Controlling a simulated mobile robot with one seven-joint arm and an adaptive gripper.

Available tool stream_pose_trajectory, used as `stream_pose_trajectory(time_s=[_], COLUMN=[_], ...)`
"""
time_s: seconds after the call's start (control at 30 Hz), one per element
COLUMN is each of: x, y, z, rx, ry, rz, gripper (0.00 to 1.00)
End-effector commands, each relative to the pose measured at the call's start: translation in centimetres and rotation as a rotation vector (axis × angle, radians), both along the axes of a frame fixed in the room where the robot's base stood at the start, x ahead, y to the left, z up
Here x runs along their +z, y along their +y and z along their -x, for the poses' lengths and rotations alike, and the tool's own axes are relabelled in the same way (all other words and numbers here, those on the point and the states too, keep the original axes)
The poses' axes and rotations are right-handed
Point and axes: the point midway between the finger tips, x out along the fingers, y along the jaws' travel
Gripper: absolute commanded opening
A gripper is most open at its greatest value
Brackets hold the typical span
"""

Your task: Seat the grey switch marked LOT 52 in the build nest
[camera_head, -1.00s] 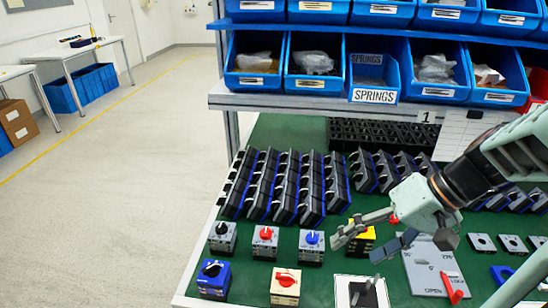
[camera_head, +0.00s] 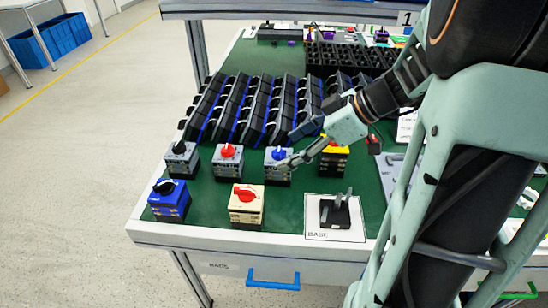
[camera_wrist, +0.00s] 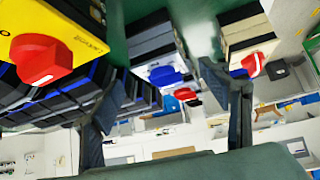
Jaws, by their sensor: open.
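Three grey switches stand in a row in the head view: one with a black knob (camera_head: 178,160), one with a red knob (camera_head: 228,164), one with a blue knob (camera_head: 277,170). No LOT marking on them is legible to me. My gripper (camera_head: 284,152) is open and empty at the blue-knobbed switch, its fingers reaching in from the right. In the wrist view that switch (camera_wrist: 150,40) shows between and beyond the spread fingers (camera_wrist: 158,85). I cannot tell whether they touch it. A black fixture (camera_head: 334,215) with upright prongs sits on a white card reading BASE; I see no part labelled nest.
A yellow switch with a red knob (camera_head: 333,160) stands close right of my gripper. A blue switch (camera_head: 169,204) and a cream switch (camera_head: 245,208) stand nearer the front edge. Racks of dark parts (camera_head: 250,108) fill the area behind. Bare green table lies around the BASE card.

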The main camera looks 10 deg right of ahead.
Motion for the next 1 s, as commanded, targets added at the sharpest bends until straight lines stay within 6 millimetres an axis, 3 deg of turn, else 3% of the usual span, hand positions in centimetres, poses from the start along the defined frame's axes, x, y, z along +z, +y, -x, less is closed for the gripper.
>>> stream_pose_trajectory(time_s=[0.2,0.4,0.6,1.0], x=[-2.5,-3.5,-5.3,-6.4], y=[2.3,3.3,5.6,6.5], z=[-1.1,-1.5,-2.3,-3.0], rx=[0.003,0.002,0.003,0.0], ry=[0.003,0.004,0.006,0.003], rz=[0.0,0.0,-0.001,0.0], gripper=[0.7,0.7,0.7,0.7])
